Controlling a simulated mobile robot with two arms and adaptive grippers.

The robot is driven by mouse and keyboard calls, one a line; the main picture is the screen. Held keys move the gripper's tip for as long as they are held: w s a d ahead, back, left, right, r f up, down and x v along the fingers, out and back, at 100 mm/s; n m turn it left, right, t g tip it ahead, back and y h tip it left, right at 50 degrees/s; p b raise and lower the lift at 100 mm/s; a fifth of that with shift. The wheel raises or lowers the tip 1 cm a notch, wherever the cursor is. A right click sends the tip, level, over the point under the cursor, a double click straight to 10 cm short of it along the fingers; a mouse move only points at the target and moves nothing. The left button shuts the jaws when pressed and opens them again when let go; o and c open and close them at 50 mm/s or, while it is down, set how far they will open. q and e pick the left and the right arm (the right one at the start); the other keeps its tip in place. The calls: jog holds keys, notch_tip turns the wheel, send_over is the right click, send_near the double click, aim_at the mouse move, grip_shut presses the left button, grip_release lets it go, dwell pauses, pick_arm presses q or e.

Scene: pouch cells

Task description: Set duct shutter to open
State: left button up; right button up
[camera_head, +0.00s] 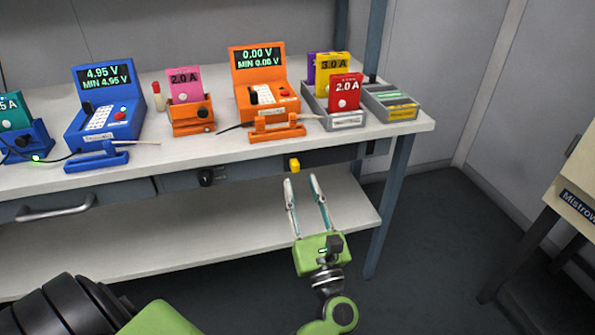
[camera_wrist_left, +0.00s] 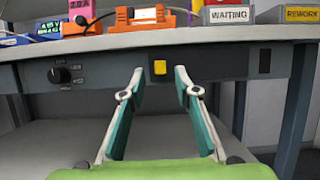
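A yellow block (camera_head: 294,165) sits on the dark front panel of the workbench; it also shows in the left wrist view (camera_wrist_left: 160,67). A black round knob (camera_head: 206,177) with small markings around it is on the same panel, further left; it also shows in the left wrist view (camera_wrist_left: 67,74). I cannot tell which of these works the duct shutter, and the markings are too small to read. My left gripper (camera_head: 300,180) is open and empty in front of the panel. In the wrist view the yellow block appears between its fingertips, apart from them. My right gripper is not in view.
The bench top (camera_head: 215,150) overhangs the panel and carries a blue meter (camera_head: 75,128), an orange meter (camera_head: 241,97) and grey trays (camera_head: 347,122) with cards. A drawer handle (camera_head: 55,212) sticks out at left. A lower shelf (camera_head: 170,240) lies below.

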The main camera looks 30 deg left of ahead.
aim_at(296, 170)
pick_arm(q)
jog(key=shift+x, duration=2.25)
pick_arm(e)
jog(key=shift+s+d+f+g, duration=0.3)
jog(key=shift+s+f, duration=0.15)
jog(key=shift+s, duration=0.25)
pick_arm(q)
jog(key=shift+f, duration=0.1)
jog(key=shift+c, duration=0.3)
grip_shut()
